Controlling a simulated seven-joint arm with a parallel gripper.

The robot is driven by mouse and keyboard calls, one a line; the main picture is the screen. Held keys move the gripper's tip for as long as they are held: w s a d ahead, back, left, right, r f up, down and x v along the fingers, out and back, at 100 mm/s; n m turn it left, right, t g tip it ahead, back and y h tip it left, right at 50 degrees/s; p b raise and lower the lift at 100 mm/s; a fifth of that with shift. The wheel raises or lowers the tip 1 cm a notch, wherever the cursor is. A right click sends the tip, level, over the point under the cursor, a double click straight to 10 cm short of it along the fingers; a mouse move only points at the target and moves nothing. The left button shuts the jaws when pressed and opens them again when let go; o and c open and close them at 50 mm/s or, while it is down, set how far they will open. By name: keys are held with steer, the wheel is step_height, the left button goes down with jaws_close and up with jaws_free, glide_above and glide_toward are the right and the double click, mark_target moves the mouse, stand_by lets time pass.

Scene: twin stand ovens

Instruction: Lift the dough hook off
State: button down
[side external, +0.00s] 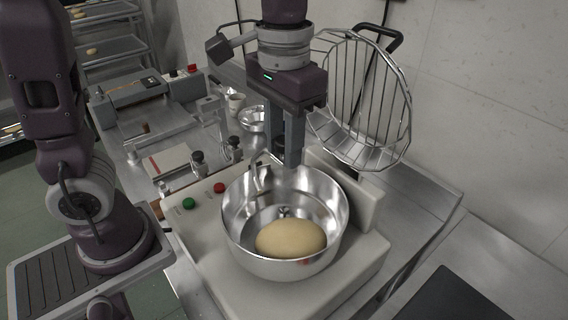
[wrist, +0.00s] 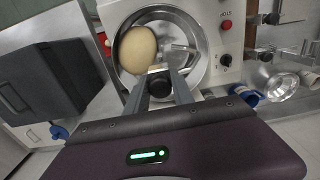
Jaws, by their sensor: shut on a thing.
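The dough hook (side external: 257,178) is a shiny, curved steel piece at the back left of the steel bowl (side external: 231,232). In the wrist view, its bright metal (wrist: 182,50) shows just past my fingertips. My gripper (side external: 287,160) points down over the back of the bowl. It is shut on a dark round piece (wrist: 160,83) between its fingers, which looks like the hook's top end. The fingers hide part of this, and I cannot tell whether the hook is still joined to the mixer. A pale dough ball (side external: 291,238) lies in the bowl.
A wire guard (side external: 370,105) stands raised behind and right of my gripper. The mixer's base (side external: 335,283) carries a green button (side external: 189,203) and a red button (side external: 219,188). A smaller steel bowl (side external: 251,119) and a cup (side external: 236,103) stand behind.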

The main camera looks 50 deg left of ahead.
steer(key=shift+r, duration=1.8)
steer(key=shift+r, duration=0.1)
